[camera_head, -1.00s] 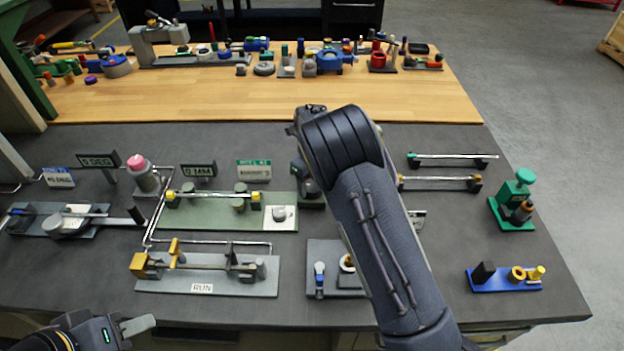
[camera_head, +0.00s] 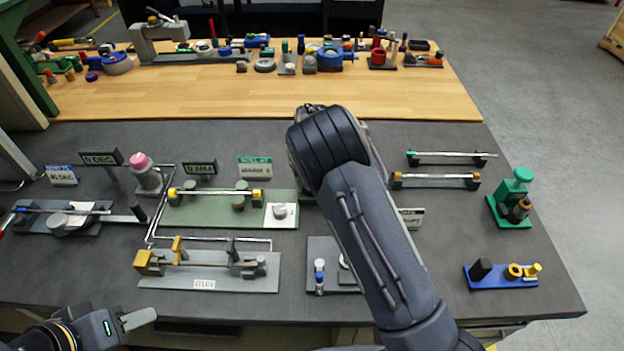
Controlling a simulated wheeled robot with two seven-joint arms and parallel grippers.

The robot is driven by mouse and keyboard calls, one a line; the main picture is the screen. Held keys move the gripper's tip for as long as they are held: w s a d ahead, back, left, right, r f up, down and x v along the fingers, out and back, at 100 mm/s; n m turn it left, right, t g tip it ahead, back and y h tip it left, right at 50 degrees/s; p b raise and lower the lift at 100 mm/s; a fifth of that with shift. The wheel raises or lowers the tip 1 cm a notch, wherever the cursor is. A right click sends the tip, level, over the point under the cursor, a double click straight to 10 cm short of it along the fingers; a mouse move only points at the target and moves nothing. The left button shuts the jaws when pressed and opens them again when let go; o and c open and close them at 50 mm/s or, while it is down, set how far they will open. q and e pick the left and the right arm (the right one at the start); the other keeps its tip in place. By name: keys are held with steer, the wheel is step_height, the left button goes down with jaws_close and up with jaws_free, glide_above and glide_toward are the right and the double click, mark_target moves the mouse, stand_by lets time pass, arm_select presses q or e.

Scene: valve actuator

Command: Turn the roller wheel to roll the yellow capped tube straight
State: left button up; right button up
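A grey knob (camera_head: 281,210), which may be the roller wheel, sits on a white square at the plate's right end. My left gripper (camera_head: 140,319) is at the lower left, in front of the table and well away from the tube. Its pale finger shows, but its opening is unclear. My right arm rises right of the green plate, and its gripper is hidden behind it.
A small dark display (camera_head: 199,168) stands behind the tube. A grey fixture marked RUN (camera_head: 207,285) is in front of the green plate. A pink-topped post (camera_head: 147,175) and pipe stand left. A green press (camera_head: 514,198) and blue stand (camera_head: 502,277) are right.

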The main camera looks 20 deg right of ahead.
steer(key=shift+w+r, duration=0.1)
steer(key=o, duration=1)
step_height(320, 180, up, 7)
steer(key=shift+f+b, duration=0.1)
steer(key=shift+b, duration=0.6)
steer(key=shift+r, duration=0.45)
